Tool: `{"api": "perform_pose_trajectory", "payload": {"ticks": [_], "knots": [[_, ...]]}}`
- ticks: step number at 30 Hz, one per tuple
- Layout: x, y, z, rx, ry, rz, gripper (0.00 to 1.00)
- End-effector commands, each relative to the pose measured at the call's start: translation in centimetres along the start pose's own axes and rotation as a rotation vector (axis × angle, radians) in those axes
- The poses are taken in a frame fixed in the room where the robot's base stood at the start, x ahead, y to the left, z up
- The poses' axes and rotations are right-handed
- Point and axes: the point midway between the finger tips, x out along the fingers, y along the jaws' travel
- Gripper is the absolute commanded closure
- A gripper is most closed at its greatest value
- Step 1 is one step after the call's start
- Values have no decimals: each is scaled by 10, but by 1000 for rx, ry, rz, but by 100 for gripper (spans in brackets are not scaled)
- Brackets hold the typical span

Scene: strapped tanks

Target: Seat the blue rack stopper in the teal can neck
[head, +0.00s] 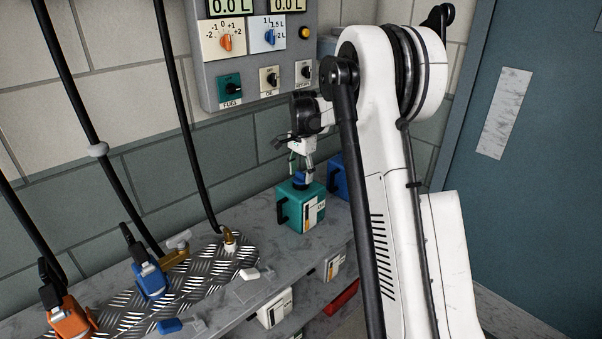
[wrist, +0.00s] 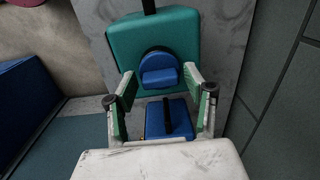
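The teal can (head: 291,209) stands on the grey shelf below my gripper. The blue stopper (head: 300,181) is at the top of the can, at the neck. In the wrist view the stopper (wrist: 158,76) lies within a dark ring on the teal can's top (wrist: 128,45); I cannot tell how deep it sits. My gripper (head: 301,168) is just above it. In the wrist view my gripper (wrist: 159,78) has its fingers apart on either side of the stopper, with gaps showing. The neck is mostly hidden by the stopper.
A blue can (head: 338,178) stands close to the right of the teal can, partly behind my arm. A tread plate (head: 205,275) with hose nozzles lies to the left. A control panel (head: 250,70) hangs on the wall behind. Another blue block (wrist: 168,118) shows between my fingers.

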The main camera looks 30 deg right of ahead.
Motion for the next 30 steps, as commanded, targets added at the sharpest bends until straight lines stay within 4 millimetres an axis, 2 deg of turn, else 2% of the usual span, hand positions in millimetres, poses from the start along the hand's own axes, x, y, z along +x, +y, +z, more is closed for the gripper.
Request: {"api": "perform_pose_trajectory", "payload": {"ticks": [9,14,24,30], "knots": [[-1,0,0,0,0,0,43],[-12,0,0,0,0,0,43],[-76,0,0,0,0,0,43],[-106,0,0,0,0,0,43]]}}
